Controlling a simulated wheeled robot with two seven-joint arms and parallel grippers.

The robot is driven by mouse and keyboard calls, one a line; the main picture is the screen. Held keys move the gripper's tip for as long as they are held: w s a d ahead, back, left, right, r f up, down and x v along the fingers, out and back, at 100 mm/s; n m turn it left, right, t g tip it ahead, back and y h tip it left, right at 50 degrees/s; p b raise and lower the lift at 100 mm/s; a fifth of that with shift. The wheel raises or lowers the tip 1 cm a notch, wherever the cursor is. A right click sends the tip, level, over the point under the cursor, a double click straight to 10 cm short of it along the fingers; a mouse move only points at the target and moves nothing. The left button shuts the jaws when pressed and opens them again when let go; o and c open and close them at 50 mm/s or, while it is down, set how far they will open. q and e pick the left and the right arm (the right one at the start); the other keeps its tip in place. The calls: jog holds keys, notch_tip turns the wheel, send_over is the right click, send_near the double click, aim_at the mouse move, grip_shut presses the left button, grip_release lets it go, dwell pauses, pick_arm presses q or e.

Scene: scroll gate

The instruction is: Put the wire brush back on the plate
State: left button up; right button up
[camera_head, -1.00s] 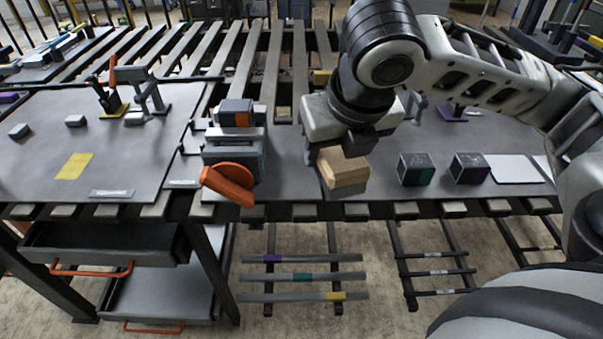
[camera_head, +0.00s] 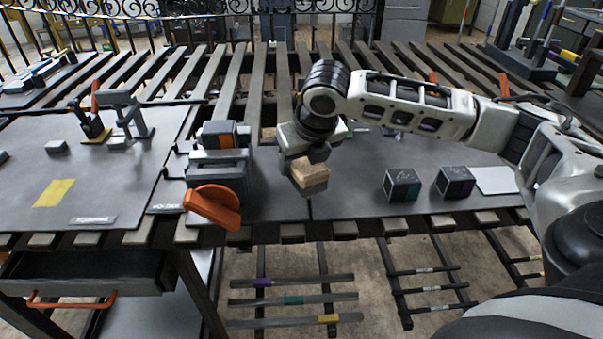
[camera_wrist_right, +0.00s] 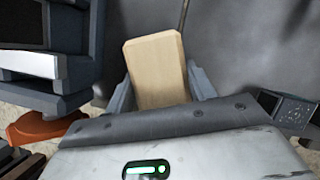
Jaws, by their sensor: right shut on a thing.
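My right gripper (camera_head: 305,157) is shut on a pale wooden block with a grey underside (camera_head: 310,172), which looks like the wire brush. It is over the grey bench top, right of the vise; I cannot tell whether its underside touches the bench. In the right wrist view the wooden block (camera_wrist_right: 157,65) stands between the two grey fingers. A pale flat plate (camera_head: 495,180) lies on the bench at the right, beyond two dark cubes; I cannot tell if it is the task's plate. My left gripper is not in view.
A grey vise (camera_head: 222,168) with an orange handle (camera_head: 212,206) stands left of the gripper. Two dark cubes, one green-marked (camera_head: 402,185) and one purple-marked (camera_head: 455,182), sit to the right. A yellow square (camera_head: 53,193) lies on the left bench. Slats run behind.

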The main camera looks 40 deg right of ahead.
jog(key=shift+w+d+f, duration=0.15)
jog(key=shift+w+f, duration=0.1)
jog(key=shift+f, duration=0.15)
notch_tip(320, 180, down, 3)
jog(key=shift+w+f, duration=0.1)
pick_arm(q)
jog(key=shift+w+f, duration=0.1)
pick_arm(e)
jog(key=o, duration=1)
jog(key=shift+c, duration=0.2)
jog(key=p+v, duration=0.1)
jog(key=v, duration=1)
jog(key=shift+r, duration=0.3)
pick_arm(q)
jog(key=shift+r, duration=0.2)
pick_arm(e)
jog(key=shift+s+r, duration=0.2)
jog(key=shift+r, duration=0.05)
